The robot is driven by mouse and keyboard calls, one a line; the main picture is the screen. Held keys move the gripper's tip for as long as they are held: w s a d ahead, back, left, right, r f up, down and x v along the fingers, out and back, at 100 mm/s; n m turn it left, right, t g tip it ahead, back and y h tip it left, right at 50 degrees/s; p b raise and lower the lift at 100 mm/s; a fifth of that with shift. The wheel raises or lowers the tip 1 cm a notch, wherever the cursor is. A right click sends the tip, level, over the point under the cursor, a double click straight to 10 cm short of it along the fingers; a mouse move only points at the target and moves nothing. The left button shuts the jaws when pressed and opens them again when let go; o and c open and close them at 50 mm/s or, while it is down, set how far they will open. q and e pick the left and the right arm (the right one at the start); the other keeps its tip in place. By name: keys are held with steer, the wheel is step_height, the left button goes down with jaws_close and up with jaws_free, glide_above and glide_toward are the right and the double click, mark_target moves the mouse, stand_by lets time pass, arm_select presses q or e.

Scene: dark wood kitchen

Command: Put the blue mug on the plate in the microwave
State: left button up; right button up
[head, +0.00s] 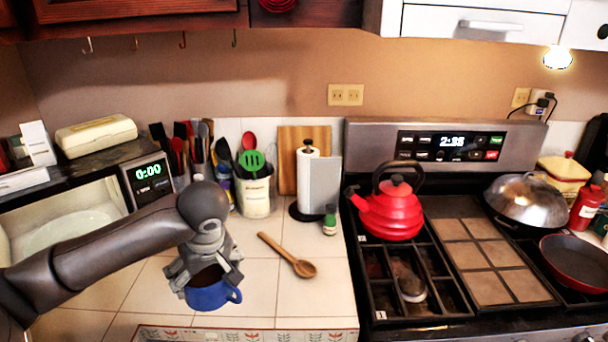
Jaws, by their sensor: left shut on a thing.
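The blue mug (208,296) is in my left gripper (205,275), near the front of the tiled counter. The fingers are shut on the mug, which looks roughly upright, with its handle toward the right and a dark inside. The microwave (148,180) stands at the left with its display reading 0:00. Its lit inside is open to view, and a pale round plate (70,228) lies in it. The mug is to the right of the microwave and apart from it. My left arm crosses in front of the microwave opening. My right gripper is not in view.
A wooden spoon (288,256) lies on the counter right of the mug. Behind are a utensil crock (256,195), a paper towel holder (308,180) and a small green jar (330,220). The stove with a red kettle (392,212) is at the right.

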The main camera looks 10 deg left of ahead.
arm_select(q)
steer(key=s+d+m+t+h, duration=0.1)
steer(key=s+d+m+h, duration=0.2)
steer(key=d+m, duration=0.7)
steer(key=shift+s+d+f+t, duration=0.2)
steer(key=shift+d+f+t, duration=0.25)
steer(key=shift+d, duration=0.2)
steer(key=shift+f, duration=0.1)
